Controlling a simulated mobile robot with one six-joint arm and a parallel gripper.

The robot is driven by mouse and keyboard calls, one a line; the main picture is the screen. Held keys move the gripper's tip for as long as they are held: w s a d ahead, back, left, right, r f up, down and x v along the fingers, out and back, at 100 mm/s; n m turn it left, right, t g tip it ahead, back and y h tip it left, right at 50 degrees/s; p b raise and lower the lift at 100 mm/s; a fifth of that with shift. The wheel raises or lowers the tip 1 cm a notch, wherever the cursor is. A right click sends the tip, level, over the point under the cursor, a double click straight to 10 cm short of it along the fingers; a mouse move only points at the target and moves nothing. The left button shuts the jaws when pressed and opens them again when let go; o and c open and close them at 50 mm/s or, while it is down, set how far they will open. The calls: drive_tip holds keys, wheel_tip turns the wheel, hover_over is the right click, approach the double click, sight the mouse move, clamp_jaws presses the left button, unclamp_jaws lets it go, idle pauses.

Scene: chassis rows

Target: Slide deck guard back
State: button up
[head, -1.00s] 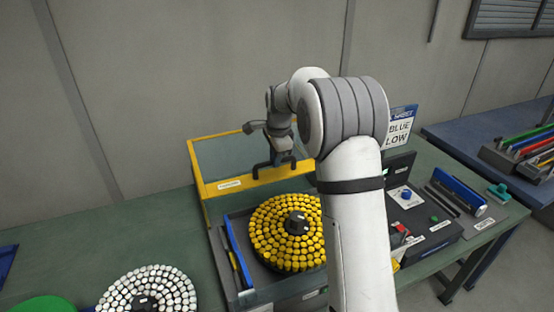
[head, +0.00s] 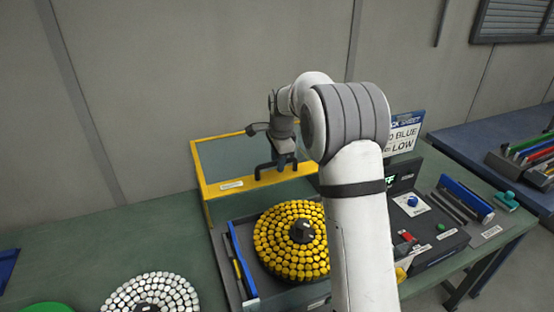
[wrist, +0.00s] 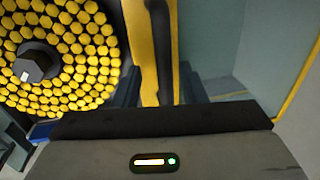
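The deck guard (head: 207,200) is a clear panel in a yellow frame, standing at the back of the deck behind the disc of yellow pieces. Its black handle (wrist: 158,55) runs along the front yellow bar. My gripper (head: 282,152) is at this handle from above. In the wrist view my gripper (wrist: 160,88) has one dark finger on each side of the handle, with visible gaps. Whether either finger touches it I cannot tell. My arm hides the right part of the guard in the head view.
The disc of yellow pieces (head: 275,245) with a black hub sits in the deck in front of the guard. A disc of white pieces (head: 150,290) lies front left. A control panel (head: 425,225) and a sign (head: 403,135) stand right of my arm.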

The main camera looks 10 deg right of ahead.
wheel_tip(320, 180, up, 8)
drive_tip(key=s+b, duration=0.1)
drive_tip(key=shift+s+d+f, duration=0.15)
drive_tip(key=shift+s, duration=0.1)
idle(0.4)
drive_tip(key=s+d+r+n, duration=0.15)
drive_tip(key=s+n, duration=0.25)
drive_tip(key=s, duration=0.5)
drive_tip(key=s+r+n, duration=0.3)
drive_tip(key=s, duration=0.7)
drive_tip(key=s+f+n, duration=0.3)
drive_tip(key=s+n, duration=0.1)
drive_tip(key=s, duration=0.5)
drive_tip(key=s+d+f+n+t, duration=0.1)
drive_tip(key=s+f+n, duration=0.3)
drive_tip(key=s, duration=0.6)
drive_tip(key=shift+d+n, duration=0.15)
drive_tip(key=shift+n, duration=0.15)
